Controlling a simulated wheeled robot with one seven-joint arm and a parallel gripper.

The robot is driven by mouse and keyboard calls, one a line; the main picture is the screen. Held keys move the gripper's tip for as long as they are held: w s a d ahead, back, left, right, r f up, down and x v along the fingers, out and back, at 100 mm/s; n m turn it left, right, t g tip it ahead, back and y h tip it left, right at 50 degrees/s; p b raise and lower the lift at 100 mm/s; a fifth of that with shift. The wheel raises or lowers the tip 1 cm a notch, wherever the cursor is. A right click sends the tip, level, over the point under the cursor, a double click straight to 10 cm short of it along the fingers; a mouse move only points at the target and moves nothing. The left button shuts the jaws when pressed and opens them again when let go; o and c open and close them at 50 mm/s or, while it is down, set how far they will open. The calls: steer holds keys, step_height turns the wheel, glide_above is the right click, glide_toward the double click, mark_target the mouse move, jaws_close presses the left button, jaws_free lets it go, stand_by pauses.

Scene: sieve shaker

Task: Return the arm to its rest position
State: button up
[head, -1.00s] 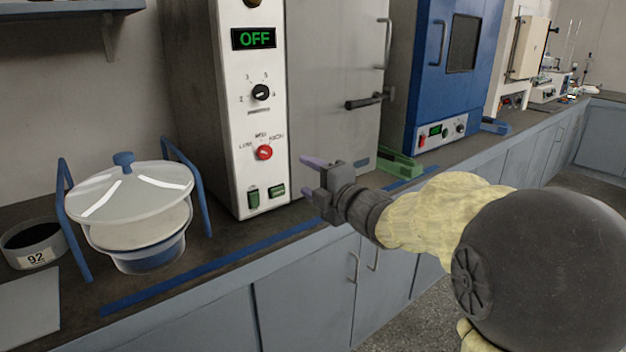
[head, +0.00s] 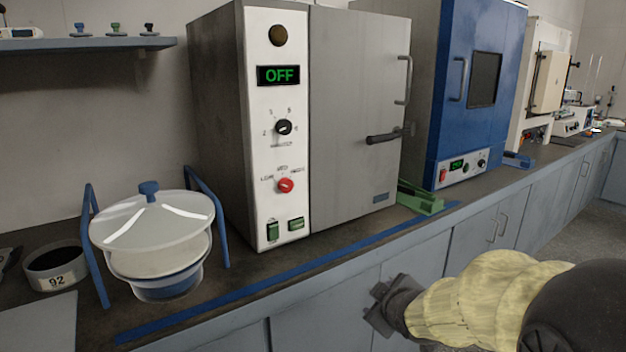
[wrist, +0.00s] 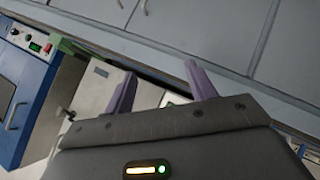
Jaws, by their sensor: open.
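My gripper (head: 380,307) is in the lower right of the head view, in front of the cabinet doors and below the bench edge. Its fingers are hard to make out there. In the wrist view its two purple fingers (wrist: 161,92) stand apart with nothing between them. My gripper is clear of the bench and touches nothing that I can see.
A grey sieve shaker cabinet (head: 355,110) reading OFF stands on the bench with its door shut. A blue oven (head: 465,130) stands to its right. A lidded bowl (head: 155,235) in a blue frame and a dark pan marked 92 (head: 55,280) are at left.

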steer(key=s+d+f+m+g+h, duration=0.1)
steer(key=s+f+m+g, duration=0.4)
steer(key=s, duration=0.4)
steer(key=s+f+m+g, duration=0.3)
steer(key=s+f+m, duration=0.25)
steer(key=s, duration=0.35)
steer(key=w+p+v, duration=0.2)
steer(key=p+v, duration=0.8)
steer(key=p, duration=0.1)
steer(key=w+r+p+v, duration=0.1)
steer(key=w+p+v, duration=0.2)
steer(key=p+v, duration=0.8)
steer(key=w+r+p+v, duration=0.1)
steer(key=w+p+v, duration=0.1)
steer(key=p+v, duration=0.9)
steer(key=shift+w+n+p, duration=0.35)
steer(key=shift+w, duration=0.3)
